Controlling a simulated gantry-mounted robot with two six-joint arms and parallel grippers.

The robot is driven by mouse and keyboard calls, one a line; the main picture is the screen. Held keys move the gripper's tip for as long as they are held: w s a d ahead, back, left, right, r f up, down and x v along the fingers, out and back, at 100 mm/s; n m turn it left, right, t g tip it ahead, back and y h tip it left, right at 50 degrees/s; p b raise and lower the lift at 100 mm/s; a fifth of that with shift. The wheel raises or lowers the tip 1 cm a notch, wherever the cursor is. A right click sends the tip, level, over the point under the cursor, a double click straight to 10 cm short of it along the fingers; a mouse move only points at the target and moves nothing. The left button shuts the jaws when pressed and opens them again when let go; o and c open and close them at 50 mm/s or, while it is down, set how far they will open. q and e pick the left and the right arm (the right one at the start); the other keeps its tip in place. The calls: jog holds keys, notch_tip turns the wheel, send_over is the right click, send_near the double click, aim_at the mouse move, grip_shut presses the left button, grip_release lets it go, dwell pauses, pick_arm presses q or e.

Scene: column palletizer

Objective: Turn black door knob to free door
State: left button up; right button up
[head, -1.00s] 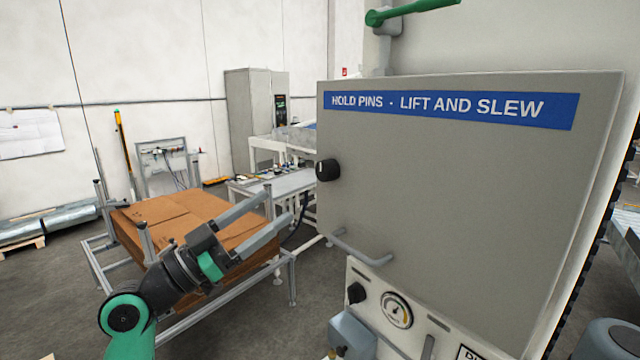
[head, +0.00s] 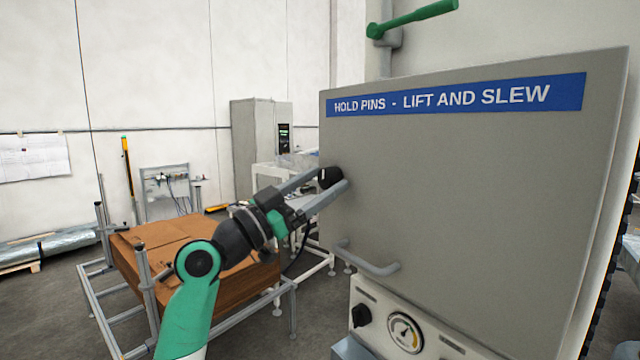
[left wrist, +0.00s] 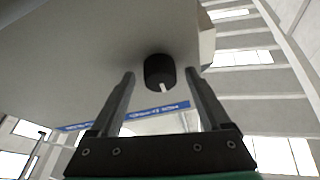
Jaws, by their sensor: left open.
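The black door knob (head: 329,177) sits near the left edge of the grey door (head: 460,200), with a white mark on its face. My left gripper (head: 331,178) is open at the knob, one finger above it and one below in the head view. In the left wrist view the knob (left wrist: 159,72) lies between and just beyond the two fingertips (left wrist: 160,75), with a gap on each side. Its white mark points down toward the gripper there. The door looks closed. My right gripper is not in view.
A grey handle (head: 368,262) juts from the door's lower left. A second black knob (head: 361,315) and a gauge (head: 405,332) are on the panel below. A frame with brown cardboard (head: 150,235) stands at the left. A green lever (head: 420,17) is above the door.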

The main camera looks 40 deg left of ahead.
pick_arm(q)
jog(key=shift+c, duration=0.2)
grip_shut()
jog(key=shift+d+r+n+y+p, duration=0.15)
jog(key=shift+n+y+p, duration=0.35)
jog(key=shift+n+p, duration=0.7)
jog(key=n+g+y+p, duration=0.1)
jog(key=n+y+p, duration=0.1)
jog(key=n+p, duration=0.3)
jog(key=n+g+y+p, duration=0.1)
jog(key=n+y+p, duration=0.1)
jog(key=n+p, duration=0.4)
jog(key=n+g+y+p, duration=0.1)
jog(key=n+y+p, duration=0.2)
jog(key=n+p, duration=0.3)
jog(key=shift+s+d+r+p, duration=0.1)
jog(key=shift+d+r+p, duration=0.2)
jog(key=shift+p, duration=2.15)
jog(key=shift+a+n+p, duration=0.1)
jog(key=shift+n+p, duration=0.4)
jog(key=shift+n, duration=0.4)
jog(key=shift+f+n+g+p, duration=0.15)
jog(key=shift+n+g+p, duration=0.3)
jog(key=shift+n, duration=0.35)
